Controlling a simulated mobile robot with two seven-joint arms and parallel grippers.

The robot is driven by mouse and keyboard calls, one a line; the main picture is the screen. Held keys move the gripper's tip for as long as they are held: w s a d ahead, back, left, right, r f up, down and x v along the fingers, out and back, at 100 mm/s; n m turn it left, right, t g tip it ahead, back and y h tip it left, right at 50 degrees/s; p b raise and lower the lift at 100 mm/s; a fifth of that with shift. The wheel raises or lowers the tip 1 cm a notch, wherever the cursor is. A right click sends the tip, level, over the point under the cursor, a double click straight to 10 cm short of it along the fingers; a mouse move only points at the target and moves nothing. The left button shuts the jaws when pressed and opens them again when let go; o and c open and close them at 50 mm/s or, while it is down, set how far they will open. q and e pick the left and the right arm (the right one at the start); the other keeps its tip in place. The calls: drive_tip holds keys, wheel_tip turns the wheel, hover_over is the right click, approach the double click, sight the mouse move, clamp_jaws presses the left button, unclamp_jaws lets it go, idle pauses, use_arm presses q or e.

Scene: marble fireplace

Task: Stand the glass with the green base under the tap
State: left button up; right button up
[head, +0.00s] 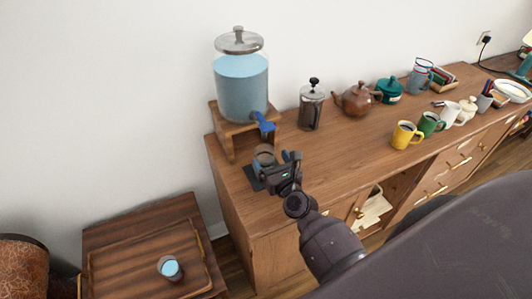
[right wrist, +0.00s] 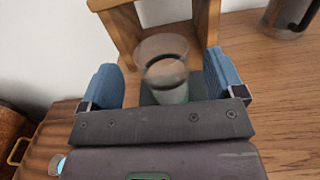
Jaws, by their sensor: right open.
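The clear glass with the green base (right wrist: 168,88) stands upright on a dark mat, between the two blue-padded fingers of my right gripper (right wrist: 163,76). The fingers are open, with a gap visible on each side of the glass. In the head view the glass (head: 264,153) is partly hidden behind my right gripper (head: 275,164). The tap (head: 264,124) with its blue lever sticks out from the dispenser (head: 241,88) of blue liquid, above and near the glass. I cannot tell whether the glass is exactly beneath the spout. My left gripper is out of view.
The dispenser rests on a wooden stand (head: 228,143). The dark mat (head: 252,178) lies in front. A French press (head: 311,105), brown teapot (head: 358,99) and several mugs stand rightward on the sideboard. Another glass of blue liquid (head: 170,268) stands on a lower tray (head: 125,265).

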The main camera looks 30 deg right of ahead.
drive_tip(key=s, duration=0.6)
drive_tip(key=shift+s+a+b, duration=0.2)
drive_tip(key=shift+s+b, duration=0.15)
drive_tip(key=shift+s, duration=0.05)
drive_tip(key=s+a+n+g+y, duration=0.3)
drive_tip(key=s+n, duration=0.1)
drive_tip(key=n, duration=0.7)
drive_tip(key=s+a+n+g+y, duration=0.2)
drive_tip(key=s+a+n+g, duration=0.1)
drive_tip(key=n, duration=0.7)
drive_tip(key=s+d+r+n+g+h, duration=0.1)
drive_tip(key=s+d+n+g+h, duration=0.2)
drive_tip(key=s+n, duration=0.45)
drive_tip(key=s+d+n+g+h, duration=0.25)
drive_tip(key=s+n+g, duration=0.25)
drive_tip(key=s+n, duration=0.3)
drive_tip(key=w+f+n+t+y, duration=0.1)
drive_tip(key=w+f+t, duration=0.6)
drive_tip(key=f, duration=0.3)
drive_tip(key=shift+w+d+f+t, duration=0.15)
drive_tip(key=shift+w+d+t, duration=0.2)
drive_tip(key=shift+w, duration=0.35)
